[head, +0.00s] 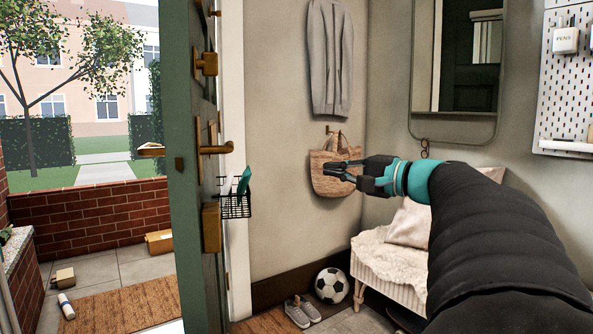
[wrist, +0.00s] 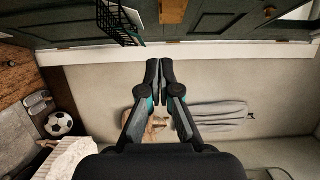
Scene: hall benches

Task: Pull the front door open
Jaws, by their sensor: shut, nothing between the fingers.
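The dark green front door (head: 183,215) stands open in the head view, seen nearly edge-on, with the outdoors in view to its left. A brass lever handle (head: 219,150) sits on its inner face, with a brass knob (head: 207,64) above and a brass box (head: 211,227) below. The door also runs along the top of the wrist view (wrist: 220,24). My gripper (head: 328,170) is shut and empty, right of the lever and apart from it, in front of the woven bag. Its closed fingertips show in the wrist view (wrist: 160,62).
A woven bag (head: 325,188) and a grey garment (head: 330,60) hang on the wall. A football (head: 332,285), shoes (head: 302,311) and a cushioned bench (head: 385,262) stand below. Outside are a parcel (head: 159,242) and a doormat (head: 120,304).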

